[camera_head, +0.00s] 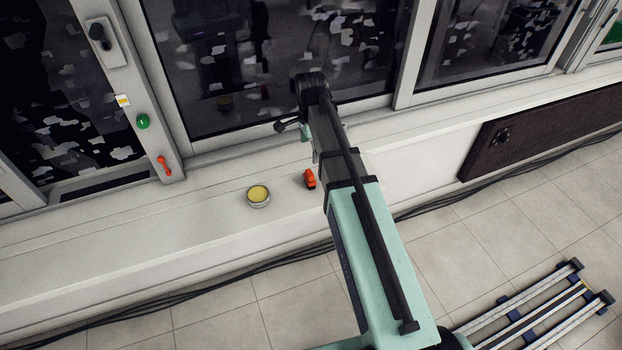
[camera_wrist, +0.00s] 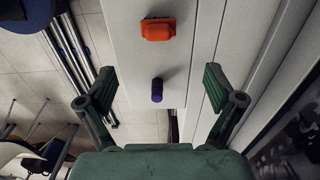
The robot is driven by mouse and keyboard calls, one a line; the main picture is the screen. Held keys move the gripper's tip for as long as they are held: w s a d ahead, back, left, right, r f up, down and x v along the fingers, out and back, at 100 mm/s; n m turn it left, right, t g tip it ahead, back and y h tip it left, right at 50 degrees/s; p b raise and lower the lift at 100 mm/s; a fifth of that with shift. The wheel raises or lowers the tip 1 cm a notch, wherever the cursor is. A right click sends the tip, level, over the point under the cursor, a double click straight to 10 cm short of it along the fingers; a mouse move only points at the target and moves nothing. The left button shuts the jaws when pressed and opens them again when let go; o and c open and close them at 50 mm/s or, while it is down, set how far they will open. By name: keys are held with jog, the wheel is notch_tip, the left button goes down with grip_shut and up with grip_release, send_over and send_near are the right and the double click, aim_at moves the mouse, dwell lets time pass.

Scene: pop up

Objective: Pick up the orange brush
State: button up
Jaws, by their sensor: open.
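The orange brush (camera_head: 310,179) is a small orange-red block on the white window ledge (camera_head: 160,231), just left of my arm in the head view. In the wrist view the orange brush (camera_wrist: 158,30) lies at the top centre, beyond the fingertips. My gripper (camera_wrist: 158,76) is open, with its two green fingers spread wide and nothing held. A small dark purple cylinder (camera_wrist: 157,91) appears between the fingers, below the brush in the picture. My arm hides much of the gripper in the head view.
A round tin with a yellow top (camera_head: 258,196) stands on the ledge left of the brush. The window frame (camera_head: 185,140) rises behind, with a green knob (camera_head: 143,121) and a red handle (camera_head: 163,165). The ledge left of the tin is clear. Dark cables (camera_head: 290,257) run below.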

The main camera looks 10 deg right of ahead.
aim_at(311, 171)
notch_tip(311, 171, down, 8)
jog(key=shift+f, duration=0.25)
jog(key=shift+s+a+f+p, duration=0.1)
jog(key=shift+f+p, duration=0.2)
jog(key=shift+f, duration=1.05)
jog(key=shift+s+a+f+p, duration=0.1)
jog(key=shift+f+p, duration=0.2)
jog(key=shift+f, duration=1.05)
jog(key=c, duration=1.3)
